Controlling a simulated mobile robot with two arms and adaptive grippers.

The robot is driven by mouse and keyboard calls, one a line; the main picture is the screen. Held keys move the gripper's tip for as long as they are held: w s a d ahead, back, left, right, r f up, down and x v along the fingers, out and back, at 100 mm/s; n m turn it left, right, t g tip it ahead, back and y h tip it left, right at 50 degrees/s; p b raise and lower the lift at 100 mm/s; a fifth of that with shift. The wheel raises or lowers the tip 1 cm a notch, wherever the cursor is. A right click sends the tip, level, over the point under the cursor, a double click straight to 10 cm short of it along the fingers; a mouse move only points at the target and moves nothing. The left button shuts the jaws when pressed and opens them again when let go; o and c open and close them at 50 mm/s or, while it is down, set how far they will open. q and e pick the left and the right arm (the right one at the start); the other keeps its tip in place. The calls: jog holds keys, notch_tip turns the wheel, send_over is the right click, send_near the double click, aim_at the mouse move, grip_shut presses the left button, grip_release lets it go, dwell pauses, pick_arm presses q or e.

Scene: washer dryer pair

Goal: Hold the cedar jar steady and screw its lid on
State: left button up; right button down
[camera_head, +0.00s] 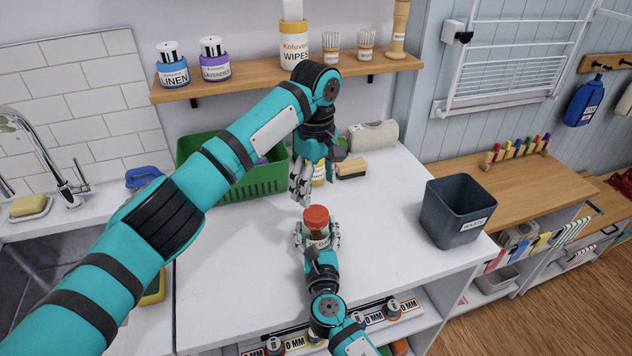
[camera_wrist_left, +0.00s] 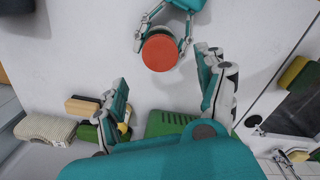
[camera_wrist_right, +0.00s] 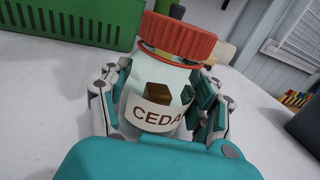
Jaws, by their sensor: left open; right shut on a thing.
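The cedar jar (camera_head: 317,241) is clear glass with a white label and brown pieces inside. It stands upright on the white counter. In the right wrist view the jar (camera_wrist_right: 150,110) fills the middle. Its red ribbed lid (camera_wrist_right: 180,36) rests on the mouth and looks slightly tilted; the lid also shows in the left wrist view (camera_wrist_left: 160,52). My right gripper (camera_head: 318,236) is shut around the jar body from the near side. My left gripper (camera_head: 301,192) is open and empty, pointing down, above and a little behind the lid, apart from it.
A green basket (camera_head: 235,185), a brush (camera_head: 351,168) and a pale roll (camera_head: 373,136) lie at the back of the counter. A dark waste bin (camera_head: 456,215) stands at the right. The shelf (camera_head: 215,82) hangs above. Counter between jar and bin is clear.

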aim_at(316, 213)
pick_arm(q)
jog(key=n, duration=0.3)
jog(key=shift+r, duration=0.1)
jog(key=shift+f, duration=4)
